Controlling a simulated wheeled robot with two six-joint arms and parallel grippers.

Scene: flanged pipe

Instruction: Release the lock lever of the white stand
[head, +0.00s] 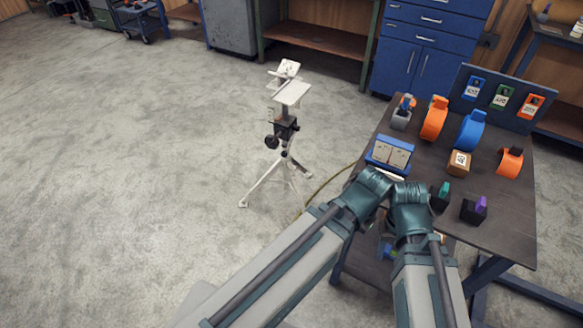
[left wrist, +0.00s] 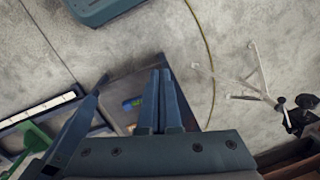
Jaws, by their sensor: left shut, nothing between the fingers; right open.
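The white stand (head: 291,93) stands upright on the floor left of the table in the head view, on splayed tripod legs. Below its flat top is a black clamp with a dark knob-like part (head: 271,142); I cannot tell which piece is the lock lever. Its legs (left wrist: 255,80) and black clamp (left wrist: 298,112) show at the right of the left wrist view. My left gripper (left wrist: 160,90) is shut and empty, apart from the stand.
Blue cabinets (head: 420,60) stand behind. The floor (head: 130,190) left of the stand is clear. A thin cable (left wrist: 212,60) lies on the floor.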

